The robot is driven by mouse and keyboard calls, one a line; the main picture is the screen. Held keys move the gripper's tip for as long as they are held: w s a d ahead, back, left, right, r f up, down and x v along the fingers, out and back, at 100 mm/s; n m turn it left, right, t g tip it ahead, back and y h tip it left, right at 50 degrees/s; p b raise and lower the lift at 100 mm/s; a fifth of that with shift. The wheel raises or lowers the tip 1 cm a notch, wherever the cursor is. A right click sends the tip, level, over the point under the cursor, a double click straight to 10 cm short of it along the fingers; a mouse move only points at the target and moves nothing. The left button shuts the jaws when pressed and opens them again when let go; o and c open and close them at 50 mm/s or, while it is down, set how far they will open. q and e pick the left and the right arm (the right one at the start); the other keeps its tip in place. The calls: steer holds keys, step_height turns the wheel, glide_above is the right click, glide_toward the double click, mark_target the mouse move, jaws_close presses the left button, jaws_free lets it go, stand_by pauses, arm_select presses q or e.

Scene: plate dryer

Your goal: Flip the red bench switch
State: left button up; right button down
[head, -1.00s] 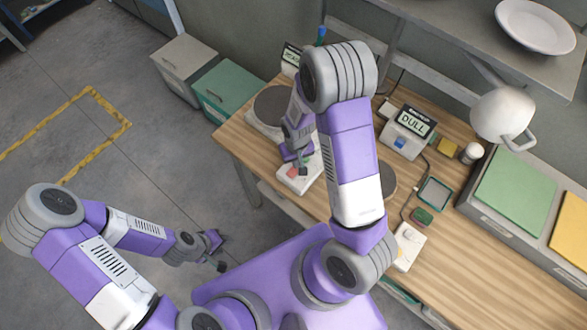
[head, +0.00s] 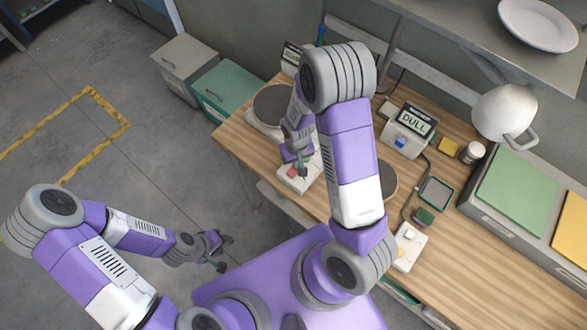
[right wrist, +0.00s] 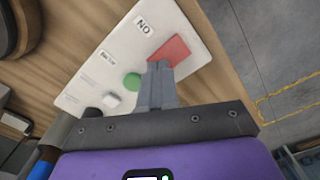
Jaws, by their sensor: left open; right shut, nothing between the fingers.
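The red switch (right wrist: 172,50) sits on a white switch box on the bench, beside a label reading ON in the right wrist view. The white box (head: 300,184) lies near the bench's left front edge in the head view. My right gripper (right wrist: 158,66) is shut and empty, with its fingertips right at the red switch's edge; I cannot tell whether they touch it. In the head view this gripper (head: 302,172) is over the box and partly hides it. My left gripper (head: 223,254) is open and empty, over the floor away from the bench.
The box also carries a green round button (right wrist: 132,82) and a white knob (right wrist: 111,100). A round grey scale plate (head: 271,103) is just behind. A display reading DULL (head: 412,122) stands further right. My right arm hides part of the bench.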

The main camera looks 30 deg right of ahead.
steer(key=shift+f+b, duration=0.35)
steer(key=shift+f, duration=0.1)
steer(key=shift+r+p, duration=2.8)
steer(key=shift+r, duration=0.8)
steer(key=shift+f, duration=0.1)
